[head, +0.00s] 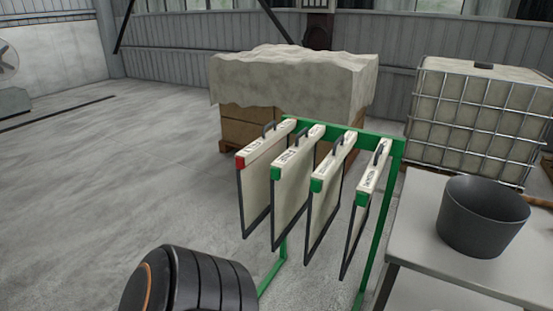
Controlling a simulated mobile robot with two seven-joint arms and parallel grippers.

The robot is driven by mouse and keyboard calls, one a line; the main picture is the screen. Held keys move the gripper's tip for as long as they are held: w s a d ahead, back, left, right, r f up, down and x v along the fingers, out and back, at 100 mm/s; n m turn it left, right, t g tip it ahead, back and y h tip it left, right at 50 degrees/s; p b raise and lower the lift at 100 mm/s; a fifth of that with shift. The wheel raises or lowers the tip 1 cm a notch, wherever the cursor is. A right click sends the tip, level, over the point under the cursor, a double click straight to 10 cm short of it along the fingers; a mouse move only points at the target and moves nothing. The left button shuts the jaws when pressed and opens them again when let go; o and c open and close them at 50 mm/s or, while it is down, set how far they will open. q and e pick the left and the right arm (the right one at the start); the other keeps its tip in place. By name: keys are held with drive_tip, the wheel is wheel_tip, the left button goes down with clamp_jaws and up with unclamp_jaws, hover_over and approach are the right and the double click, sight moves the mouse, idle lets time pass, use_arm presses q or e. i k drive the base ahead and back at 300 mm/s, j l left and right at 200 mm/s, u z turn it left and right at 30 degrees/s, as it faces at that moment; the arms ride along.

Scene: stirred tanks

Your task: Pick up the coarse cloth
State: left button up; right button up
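Several flat cream cloth panels with dark edges hang side by side from a green rack (376,134) in the middle of the head view. Each has a dark handle on top and a small label that is too small to read surely. The leftmost cloth panel (256,195) has a red corner tag. The second panel (290,195), third panel (325,205) and rightmost panel (359,222) have green tags. I cannot tell which is the coarse cloth. Neither gripper is in view; a dark rounded part of mine shows at the bottom.
A light table (415,215) with a dark bucket (481,217) stands right of the rack. A caged tank (480,115) stands at the back right. The floor (110,170) on the left is clear.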

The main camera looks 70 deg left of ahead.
sight(323, 206)
drive_tip(key=u, duration=1.8)
